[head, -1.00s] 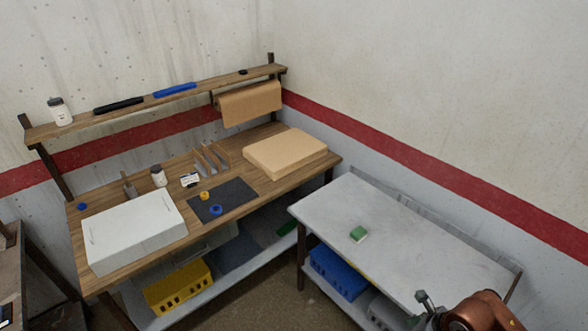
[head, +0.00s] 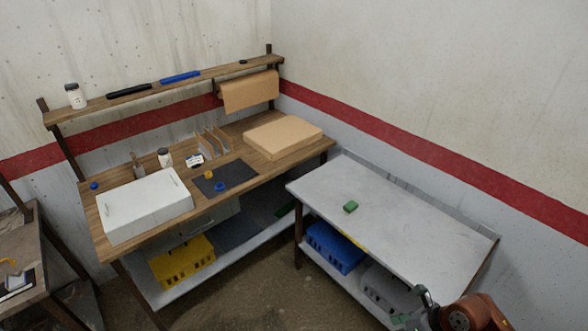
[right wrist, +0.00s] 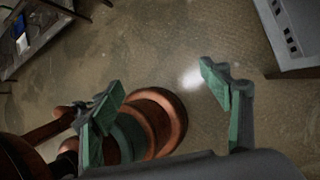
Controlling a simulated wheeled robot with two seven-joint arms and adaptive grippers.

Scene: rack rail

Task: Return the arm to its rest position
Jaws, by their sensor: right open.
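My right gripper (head: 412,307) is at the bottom right of the head view, in front of the grey-topped table's front edge. In the right wrist view its two green-padded fingers (right wrist: 165,96) are spread wide apart with nothing between them. Below them are the bare floor and copper-coloured parts of my own body. My left gripper is not in view.
The grey-topped table (head: 400,222) holds a small green block (head: 351,207). Blue (head: 335,248) and grey (head: 385,288) crates sit beneath it. The wooden workbench (head: 130,227) holds a white box (head: 145,205) and cardboard (head: 283,137). Brown floor (head: 265,300) between them is clear.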

